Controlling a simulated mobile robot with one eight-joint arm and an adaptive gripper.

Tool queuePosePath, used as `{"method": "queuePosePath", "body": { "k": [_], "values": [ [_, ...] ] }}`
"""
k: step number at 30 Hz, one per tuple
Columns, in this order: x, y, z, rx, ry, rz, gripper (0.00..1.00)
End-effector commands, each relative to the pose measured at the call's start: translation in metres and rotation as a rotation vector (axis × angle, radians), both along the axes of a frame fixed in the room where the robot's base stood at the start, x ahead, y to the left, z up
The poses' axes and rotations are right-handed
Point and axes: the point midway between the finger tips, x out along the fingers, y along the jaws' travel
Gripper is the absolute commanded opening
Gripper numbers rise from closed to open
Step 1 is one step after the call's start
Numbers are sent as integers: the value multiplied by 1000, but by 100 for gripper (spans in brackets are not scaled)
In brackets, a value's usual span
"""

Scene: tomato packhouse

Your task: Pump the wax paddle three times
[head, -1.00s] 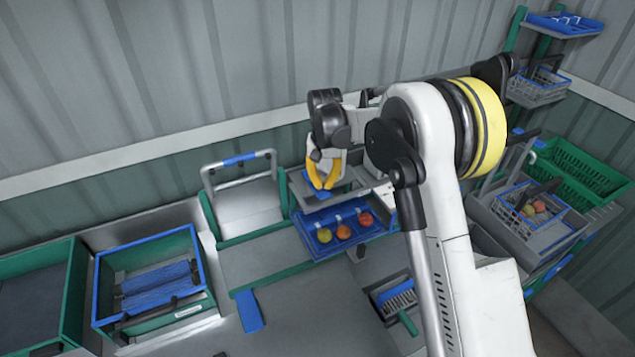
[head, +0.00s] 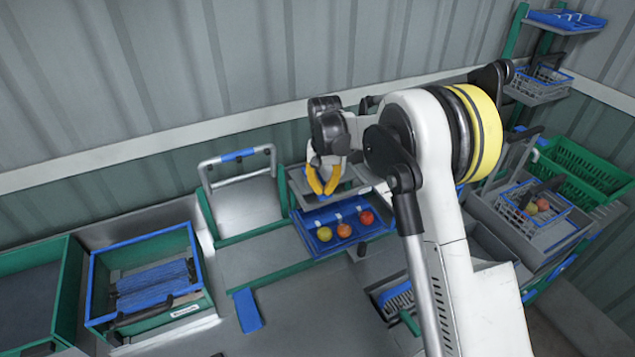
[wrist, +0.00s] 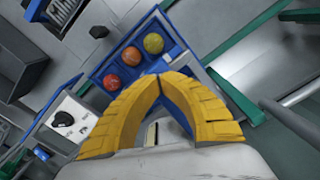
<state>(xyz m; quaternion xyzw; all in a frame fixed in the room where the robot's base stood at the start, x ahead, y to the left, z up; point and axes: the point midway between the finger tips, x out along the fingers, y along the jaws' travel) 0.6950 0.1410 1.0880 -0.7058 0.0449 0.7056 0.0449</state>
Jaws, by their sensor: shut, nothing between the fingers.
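My gripper (head: 324,190) has yellow fingers, tips together with nothing between them, pointing down over the grey unit (head: 297,184) behind the blue tomato tray. In the wrist view the shut fingers (wrist: 158,80) fill the lower middle. I cannot pick out the wax paddle for certain; the blue plate seen earlier under the fingertips is hidden by the gripper now. Whether the fingertips touch it I cannot tell.
A blue tray (head: 312,250) holds a yellow, an orange and a red tomato in front of my gripper. A metal hoop handle (head: 205,175) stands to the left.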

Motion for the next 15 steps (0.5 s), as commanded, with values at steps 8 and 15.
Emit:
{"method": "queuePosePath", "body": {
  "k": [8, 15],
  "values": [
    [1, 0, -16, 0, -1, 0, 0],
    [0, 0, -15, 0, -1, 0, 0]
  ]
}}
